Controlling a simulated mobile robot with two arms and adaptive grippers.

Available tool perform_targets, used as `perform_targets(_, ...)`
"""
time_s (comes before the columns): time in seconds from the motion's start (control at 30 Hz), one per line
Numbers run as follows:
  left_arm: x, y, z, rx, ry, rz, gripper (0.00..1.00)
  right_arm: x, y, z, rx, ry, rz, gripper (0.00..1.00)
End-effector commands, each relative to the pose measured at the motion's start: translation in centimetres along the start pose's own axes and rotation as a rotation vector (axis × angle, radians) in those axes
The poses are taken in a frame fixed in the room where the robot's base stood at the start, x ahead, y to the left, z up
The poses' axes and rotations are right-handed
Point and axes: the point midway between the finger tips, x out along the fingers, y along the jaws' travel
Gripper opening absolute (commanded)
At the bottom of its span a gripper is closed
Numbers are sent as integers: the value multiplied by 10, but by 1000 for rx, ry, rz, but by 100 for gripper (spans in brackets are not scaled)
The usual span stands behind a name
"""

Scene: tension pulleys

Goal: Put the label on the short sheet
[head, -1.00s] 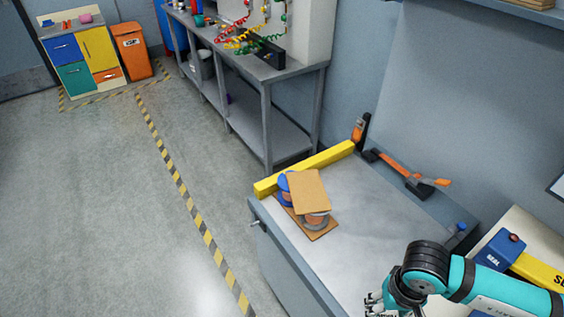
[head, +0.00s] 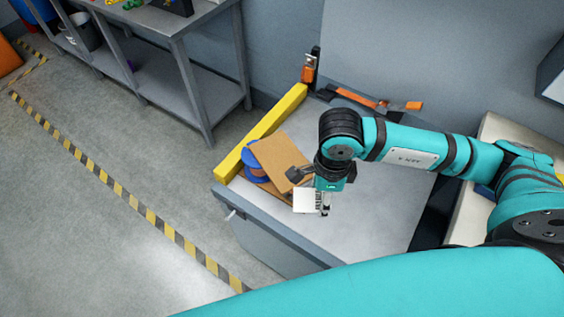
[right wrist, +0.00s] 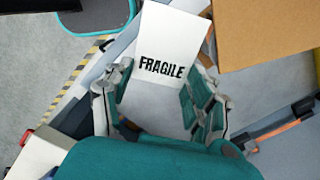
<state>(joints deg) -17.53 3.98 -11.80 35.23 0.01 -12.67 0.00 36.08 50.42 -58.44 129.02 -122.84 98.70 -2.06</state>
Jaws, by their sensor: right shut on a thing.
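A white label (right wrist: 165,45) with black "FRAGILE" lettering is in my right gripper, which is shut on it. It also shows in the head view (head: 305,200), small and partly hidden. My right gripper (head: 322,204) is above the table, just right of a brown sheet (head: 283,158). That sheet rests tilted on a blue spool (head: 252,158), with another brown board (head: 254,177) beneath. In the wrist view the upper sheet (right wrist: 262,32) is at the upper right, apart from the label. My left gripper is not in view.
A yellow bar (head: 262,130) runs along the table's left side behind the stack. An orange-handled tool (head: 358,99) lies at the back. The grey tabletop (head: 375,205) is clear right of the gripper. A metal workbench (head: 190,22) stands beyond.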

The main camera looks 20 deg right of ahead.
Motion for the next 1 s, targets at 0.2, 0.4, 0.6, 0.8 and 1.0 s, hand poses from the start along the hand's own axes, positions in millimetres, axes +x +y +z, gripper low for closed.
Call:
perform_targets(0.2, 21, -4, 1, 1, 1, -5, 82, 6, -1, -2, 635, 0, 2, 44)
perform_targets(0.4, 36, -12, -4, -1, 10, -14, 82, 6, -3, -5, 1199, 1, 0, 44)
perform_targets(0.6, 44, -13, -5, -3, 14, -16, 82, 6, -3, -8, 1603, 2, -3, 44)
perform_targets(0.8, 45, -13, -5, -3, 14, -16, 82, 4, -7, -6, 1769, 2, -3, 44)
perform_targets(1.0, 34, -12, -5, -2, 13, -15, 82, 4, -36, 23, 1784, 1, 0, 44)
